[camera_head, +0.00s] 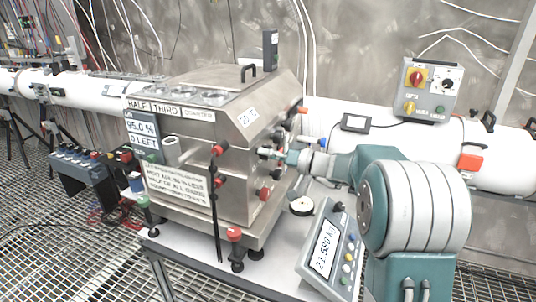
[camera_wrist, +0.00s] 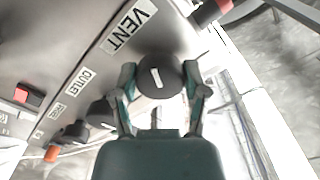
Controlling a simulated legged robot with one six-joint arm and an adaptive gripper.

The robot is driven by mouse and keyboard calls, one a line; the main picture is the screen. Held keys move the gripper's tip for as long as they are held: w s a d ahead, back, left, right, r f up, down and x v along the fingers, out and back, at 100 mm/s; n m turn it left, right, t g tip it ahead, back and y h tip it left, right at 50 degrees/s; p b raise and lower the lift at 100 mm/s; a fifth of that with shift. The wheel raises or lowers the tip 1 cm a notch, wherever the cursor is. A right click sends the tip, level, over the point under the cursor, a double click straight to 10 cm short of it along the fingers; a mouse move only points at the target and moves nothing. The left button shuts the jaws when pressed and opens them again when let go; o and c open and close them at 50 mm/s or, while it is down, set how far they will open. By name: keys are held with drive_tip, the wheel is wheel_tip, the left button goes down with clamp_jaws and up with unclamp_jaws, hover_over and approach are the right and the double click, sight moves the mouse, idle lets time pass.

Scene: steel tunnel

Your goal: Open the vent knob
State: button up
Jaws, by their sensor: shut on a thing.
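The vent knob (camera_wrist: 160,77) is a round black knob with a white line on its face, below the "VENT" label (camera_wrist: 131,26) in the wrist view. My gripper (camera_wrist: 159,88) has one finger on each side of the knob and is shut on it. The white line looks slightly tilted. In the head view my gripper (camera_head: 274,154) reaches the right side of the steel machine (camera_head: 205,120). The knob itself is too small to make out there.
Other labelled controls line the panel in the wrist view, including the "OUTLET" label (camera_wrist: 80,83), a red knob (camera_wrist: 27,95) and an orange one (camera_wrist: 52,153). A digital display box (camera_head: 326,248) and a small round dial (camera_head: 301,206) sit on the table.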

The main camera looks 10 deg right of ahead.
drive_tip(key=shift+f+n, duration=0.4)
drive_tip(key=shift+n, duration=0.5)
drive_tip(key=o, duration=1.1)
drive_tip(key=shift+o, duration=0.2)
drive_tip(key=shift+r, duration=0.1)
drive_tip(key=shift+r, duration=0.1)
drive_tip(key=v, duration=1.1)
drive_tip(key=shift+s+d, duration=0.15)
drive_tip(key=shift+d, duration=0.25)
